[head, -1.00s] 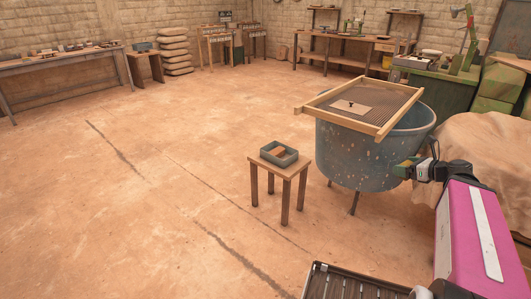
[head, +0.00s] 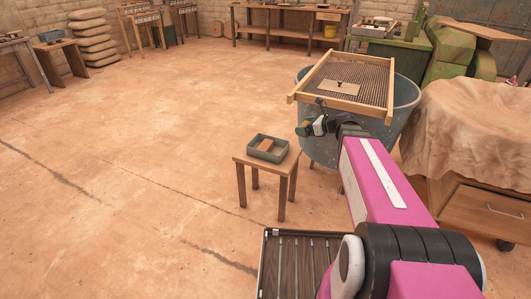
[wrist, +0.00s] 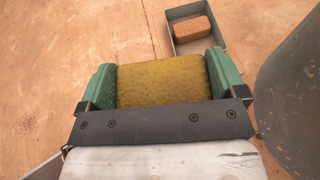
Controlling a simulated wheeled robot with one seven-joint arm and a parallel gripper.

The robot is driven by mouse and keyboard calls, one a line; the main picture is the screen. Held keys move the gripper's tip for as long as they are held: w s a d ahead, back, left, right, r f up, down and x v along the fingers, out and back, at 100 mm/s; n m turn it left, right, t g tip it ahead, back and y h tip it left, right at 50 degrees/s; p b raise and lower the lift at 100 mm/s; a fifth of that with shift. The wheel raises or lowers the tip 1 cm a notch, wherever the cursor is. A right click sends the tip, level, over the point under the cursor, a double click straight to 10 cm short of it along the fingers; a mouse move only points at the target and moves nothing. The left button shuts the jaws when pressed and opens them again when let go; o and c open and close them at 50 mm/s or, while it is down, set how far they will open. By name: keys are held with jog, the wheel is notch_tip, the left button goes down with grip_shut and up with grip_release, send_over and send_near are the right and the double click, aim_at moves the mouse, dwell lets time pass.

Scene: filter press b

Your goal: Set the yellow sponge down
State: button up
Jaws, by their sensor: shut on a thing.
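The yellow sponge (wrist: 162,82) is held between the two green fingers of my gripper (wrist: 160,85) in the wrist view. In the head view my gripper (head: 311,126) is in front of the blue tub, above and to the right of a small wooden stool; the sponge itself is hard to make out there. The gripper is shut on the sponge, which is in the air.
A grey tray (head: 268,148) with an orange-brown block (head: 265,145) in it stands on the small stool (head: 265,163). The blue tub (head: 402,115) carries a wooden-framed screen (head: 345,82). A cloth-covered cabinet (head: 470,130) stands at right. Floor at left is open.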

jog(key=w+a+f+n+g, duration=0.1)
jog(key=w+a+f, duration=0.25)
jog(key=a, duration=0.45)
jog(key=w+a+f+n+g, duration=0.1)
jog(key=w+a+f, duration=0.1)
jog(key=a+f, duration=0.45)
jog(key=shift+y, duration=0.4)
jog(key=shift+w+d+f, duration=0.25)
jog(key=shift+w+f, duration=1.3)
jog(key=shift+w, duration=0.3)
jog(key=shift+w+d+f, duration=0.3)
jog(key=shift+w+f, duration=1.3)
jog(key=shift+w, duration=0.3)
jog(key=shift+w+d+f, duration=0.25)
jog(key=shift+w+f, duration=1.3)
jog(key=shift+w, duration=0.3)
jog(key=shift+f, duration=0.65)
